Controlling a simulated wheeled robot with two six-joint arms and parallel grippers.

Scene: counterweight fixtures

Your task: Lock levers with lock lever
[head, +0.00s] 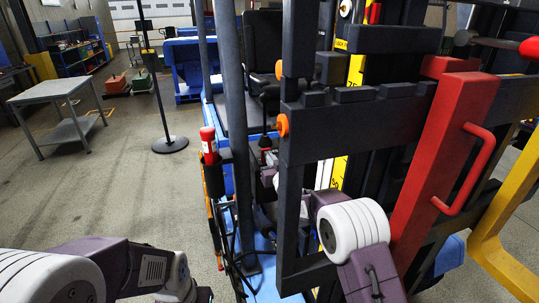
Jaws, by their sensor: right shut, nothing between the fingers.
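A large red bar with a loop handle (435,150) leans across the dark fixture frame (345,135) at the right. A red ball knob on a dark rod (530,48) shows at the upper right edge. Two orange knobs (282,125) sit on the frame's left post. I cannot tell which of these is the lock lever. My right arm reaches behind the frame's left post. My right gripper (267,159) is shut and empty beyond it, small and partly hidden. My left arm lies at the bottom left, and its fingers are outside the picture.
A yellow bracket (490,245) stands at the right edge. A red-capped cylinder (208,140) and dark posts stand left of the frame on a blue base. A grey table (50,92) and a stand with a round foot (170,145) are farther left. The floor between is clear.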

